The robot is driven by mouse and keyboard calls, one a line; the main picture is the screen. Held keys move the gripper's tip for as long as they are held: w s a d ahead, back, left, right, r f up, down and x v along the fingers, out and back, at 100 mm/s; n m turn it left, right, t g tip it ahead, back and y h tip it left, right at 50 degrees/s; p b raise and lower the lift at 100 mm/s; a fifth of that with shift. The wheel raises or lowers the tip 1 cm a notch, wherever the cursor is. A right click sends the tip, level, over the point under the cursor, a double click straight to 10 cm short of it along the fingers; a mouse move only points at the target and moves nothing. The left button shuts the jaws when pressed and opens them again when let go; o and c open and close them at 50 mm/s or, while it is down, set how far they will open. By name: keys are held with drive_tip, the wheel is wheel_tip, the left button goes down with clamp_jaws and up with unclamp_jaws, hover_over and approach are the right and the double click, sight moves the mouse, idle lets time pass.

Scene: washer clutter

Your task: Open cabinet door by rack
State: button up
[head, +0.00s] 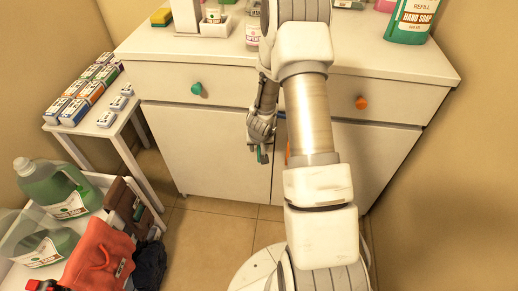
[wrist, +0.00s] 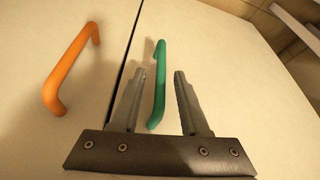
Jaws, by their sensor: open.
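The white cabinet has a left door (head: 205,150) and a right door (head: 355,150), both shut. In the wrist view, the green bar handle (wrist: 160,85) is on one door and the orange bar handle (wrist: 68,70) is on the other, across a dark seam. My gripper (head: 262,152) is at the left door, near the seam. In the wrist view, my gripper (wrist: 158,78) is open, with the green handle between its fingers. I cannot tell whether they touch it. My arm hides part of the right door and most of the orange handle.
Drawers with a green knob (head: 196,88) and an orange knob (head: 361,103) sit above the doors. A white rack (head: 137,118) with boxes stands left of the cabinet. A bin with bottles and cloths is at lower left. Tiled floor (head: 215,225) before the left door is clear.

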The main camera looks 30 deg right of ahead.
clamp_jaws()
idle(1.4)
